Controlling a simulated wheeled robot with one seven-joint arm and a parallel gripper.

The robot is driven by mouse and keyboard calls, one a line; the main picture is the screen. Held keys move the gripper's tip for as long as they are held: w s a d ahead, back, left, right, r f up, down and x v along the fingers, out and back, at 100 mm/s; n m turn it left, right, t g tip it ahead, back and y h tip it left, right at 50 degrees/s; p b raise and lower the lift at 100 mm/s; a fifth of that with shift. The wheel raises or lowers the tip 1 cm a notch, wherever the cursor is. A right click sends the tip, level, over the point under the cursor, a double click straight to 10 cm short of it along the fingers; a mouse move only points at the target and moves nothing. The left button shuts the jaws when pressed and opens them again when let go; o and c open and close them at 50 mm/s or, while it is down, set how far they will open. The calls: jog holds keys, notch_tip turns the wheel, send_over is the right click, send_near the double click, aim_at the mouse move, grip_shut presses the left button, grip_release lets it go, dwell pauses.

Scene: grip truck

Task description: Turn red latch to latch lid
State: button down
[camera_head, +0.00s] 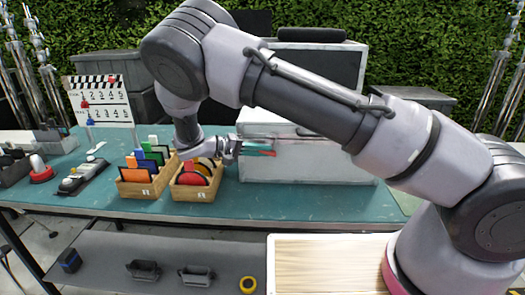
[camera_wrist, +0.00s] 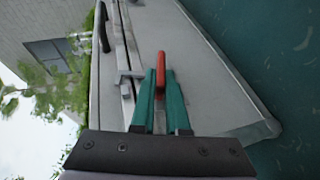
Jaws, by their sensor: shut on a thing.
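A white case with a lid (camera_head: 310,160) stands on the teal table, partly hidden behind my arm. The red latch (camera_wrist: 162,62) is on the front of the case in the wrist view, between the teal fingertips of my gripper (camera_wrist: 161,80). My gripper is shut on the red latch. In the head view my gripper (camera_head: 262,149) reaches the left part of the case front, and a bit of red shows at its fingers. A metal clasp (camera_wrist: 130,76) sits at the lid seam beside the fingers. The lid looks down on the case.
Two wooden boxes, one with coloured cards (camera_head: 135,190) and one with round discs (camera_head: 197,193), stand left of the case, close under my wrist. A clapperboard (camera_head: 100,100) stands at the back left. The table front (camera_head: 300,203) before the case is clear.

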jog(key=shift+f+h, duration=0.1)
jog(key=shift+h, duration=0.2)
dwell(0.4)
jog(key=c, duration=0.9)
grip_release()
jog(key=shift+a, duration=0.1)
jog(key=v, duration=1)
jog(key=shift+s+a, duration=0.2)
jog(key=shift+a, duration=0.1)
